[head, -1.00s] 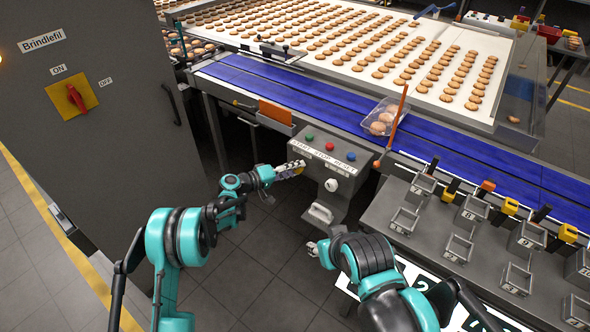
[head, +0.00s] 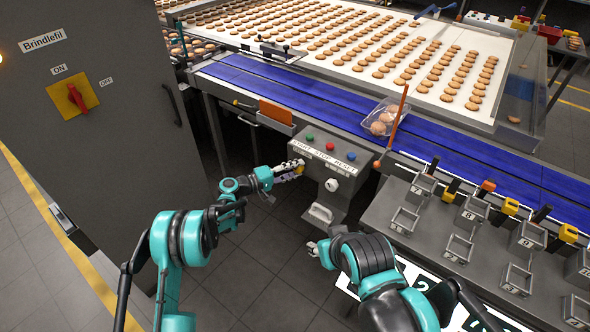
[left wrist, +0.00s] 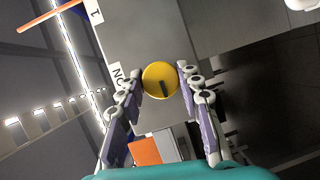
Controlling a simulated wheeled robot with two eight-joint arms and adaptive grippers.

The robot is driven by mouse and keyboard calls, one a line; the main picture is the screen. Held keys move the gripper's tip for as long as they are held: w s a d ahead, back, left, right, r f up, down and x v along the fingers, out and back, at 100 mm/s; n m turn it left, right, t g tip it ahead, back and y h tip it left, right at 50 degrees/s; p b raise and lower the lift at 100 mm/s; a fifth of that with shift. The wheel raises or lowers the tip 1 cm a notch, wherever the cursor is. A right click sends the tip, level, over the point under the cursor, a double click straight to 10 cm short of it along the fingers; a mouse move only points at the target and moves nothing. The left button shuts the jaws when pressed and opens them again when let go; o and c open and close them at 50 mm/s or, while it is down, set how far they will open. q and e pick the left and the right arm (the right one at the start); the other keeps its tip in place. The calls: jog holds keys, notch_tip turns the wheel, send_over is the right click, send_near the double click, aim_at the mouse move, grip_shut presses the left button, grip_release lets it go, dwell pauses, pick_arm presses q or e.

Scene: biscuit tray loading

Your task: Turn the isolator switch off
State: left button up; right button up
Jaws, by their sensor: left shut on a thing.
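The isolator switch is a red handle (head: 76,98) on a yellow plate (head: 61,103) on the dark grey cabinet, between an ON label above and an OFF label to its right. The handle leans slightly, its upper end toward ON. My left gripper (head: 297,168) is away from it, at the left side of the grey control box (head: 330,165). In the left wrist view its fingers (left wrist: 161,82) close around a round yellow knob (left wrist: 160,88) with a dark mark. My right gripper (head: 313,248) is low, below the box; its fingers are too small to read.
The cabinet (head: 120,160) fills the left. A blue conveyor belt (head: 300,95) crosses behind the box, with a clear biscuit tray (head: 371,124) on it. A grey bench (head: 400,190) with several small holders stands at right. Floor between cabinet and box is open.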

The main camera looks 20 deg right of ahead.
pick_arm(q)
jog(key=o, duration=1.2)
jog(key=shift+f, duration=0.1)
jog(key=shift+c, duration=0.2)
jog(key=v, duration=1.2)
